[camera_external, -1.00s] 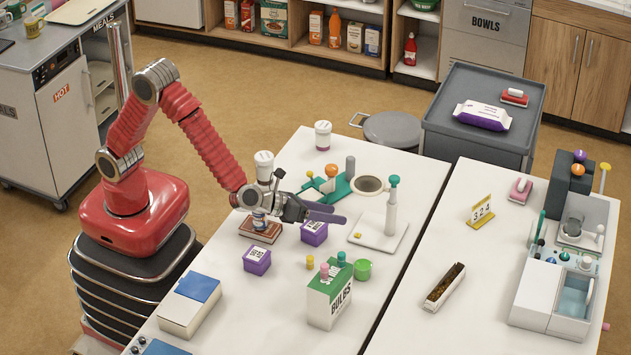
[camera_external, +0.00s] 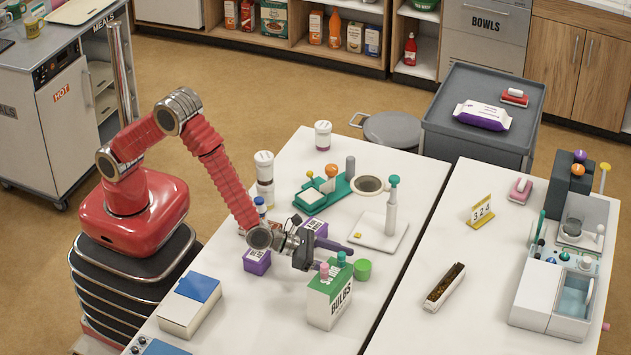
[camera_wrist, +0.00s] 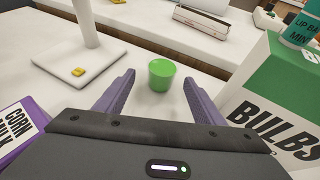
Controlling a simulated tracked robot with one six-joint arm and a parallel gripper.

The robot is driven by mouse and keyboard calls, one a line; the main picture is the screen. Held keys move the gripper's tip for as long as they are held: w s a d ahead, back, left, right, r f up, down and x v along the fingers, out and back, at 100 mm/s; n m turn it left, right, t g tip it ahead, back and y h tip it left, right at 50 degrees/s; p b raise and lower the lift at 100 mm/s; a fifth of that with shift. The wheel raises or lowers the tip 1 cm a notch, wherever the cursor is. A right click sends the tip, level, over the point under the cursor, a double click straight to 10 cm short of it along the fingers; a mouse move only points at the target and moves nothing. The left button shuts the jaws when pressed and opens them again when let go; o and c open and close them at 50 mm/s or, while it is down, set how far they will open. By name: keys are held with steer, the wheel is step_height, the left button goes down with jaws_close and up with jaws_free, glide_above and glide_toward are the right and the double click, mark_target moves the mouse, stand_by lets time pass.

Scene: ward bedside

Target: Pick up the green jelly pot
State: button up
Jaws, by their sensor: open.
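The green jelly pot (camera_external: 363,270) stands upright on the white table, just right of the green-and-white bulbs box. In the wrist view the green jelly pot (camera_wrist: 162,74) lies ahead, centred between the fingertips and a little beyond them. My gripper (camera_external: 335,257) is low over the table, left of the pot and behind the bulbs box, pointing right. In the wrist view its two purple fingers (camera_wrist: 160,88) are spread wide with nothing held between them. The box hides part of the fingers in the external view.
The bulbs box (camera_external: 330,302), with small pots on top, stands close beside my gripper; it also shows in the wrist view (camera_wrist: 275,105). Purple corn milk tubs (camera_external: 257,261) sit behind and left. A white stand (camera_external: 376,234) is beyond. Table right of the pot is clear.

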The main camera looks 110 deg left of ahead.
mark_target(363, 268)
steer(key=shift+w+a+f, duration=0.2)
steer(key=shift+w, duration=0.3)
steer(key=shift+w, duration=0.1)
steer(key=shift+x, duration=2.55)
steer(key=shift+d, duration=0.15)
steer(key=c, duration=1.2)
steer(key=shift+o, duration=0.2)
step_height(363, 268, up, 18)
